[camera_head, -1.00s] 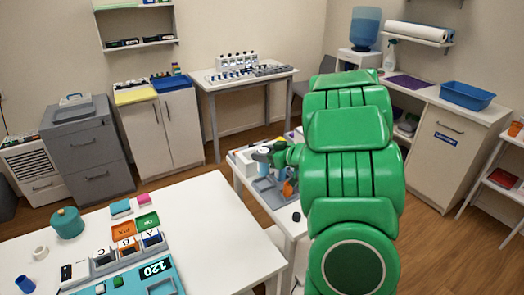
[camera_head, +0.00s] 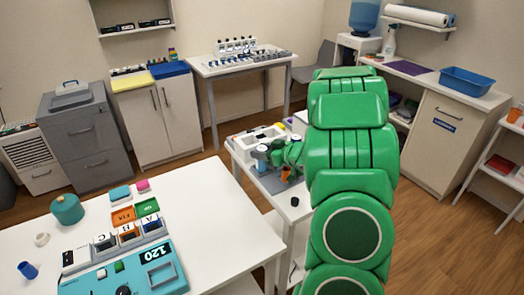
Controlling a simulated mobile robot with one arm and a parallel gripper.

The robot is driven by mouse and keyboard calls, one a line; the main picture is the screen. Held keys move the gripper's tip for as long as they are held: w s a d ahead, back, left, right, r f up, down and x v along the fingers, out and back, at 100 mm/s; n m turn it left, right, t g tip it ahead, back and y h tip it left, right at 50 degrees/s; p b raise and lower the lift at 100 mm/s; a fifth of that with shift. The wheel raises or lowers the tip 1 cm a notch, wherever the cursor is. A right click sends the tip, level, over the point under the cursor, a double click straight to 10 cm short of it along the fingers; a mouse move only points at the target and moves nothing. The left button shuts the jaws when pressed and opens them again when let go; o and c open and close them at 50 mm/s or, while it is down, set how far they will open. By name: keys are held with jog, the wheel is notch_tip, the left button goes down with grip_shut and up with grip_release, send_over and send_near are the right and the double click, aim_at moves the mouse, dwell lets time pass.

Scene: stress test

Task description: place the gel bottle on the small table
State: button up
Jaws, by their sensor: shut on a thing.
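My green arm reaches over the small white table (camera_head: 294,216) in the middle of the room, and its wrist hides part of the tabletop. My gripper (camera_head: 267,157) is small and partly hidden at the arm's far end, low over this table. It is shut on what looks like the gel bottle (camera_head: 261,164), a small pale-blue and white shape beneath a dark top. The bottle looks upright; I cannot tell whether its base touches the surface. A small orange item (camera_head: 286,172) is just right of it.
A white open box (camera_head: 258,137) and a grey tray (camera_head: 271,186) also occupy the small table. The larger white table (camera_head: 215,208) at front left carries a teal device (camera_head: 125,272) and coloured blocks. Wooden floor (camera_head: 432,225) is clear at right.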

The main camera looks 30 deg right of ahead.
jog(key=shift+f, duration=0.3)
jog(key=o, duration=1.3)
jog(key=shift+v, duration=3.95)
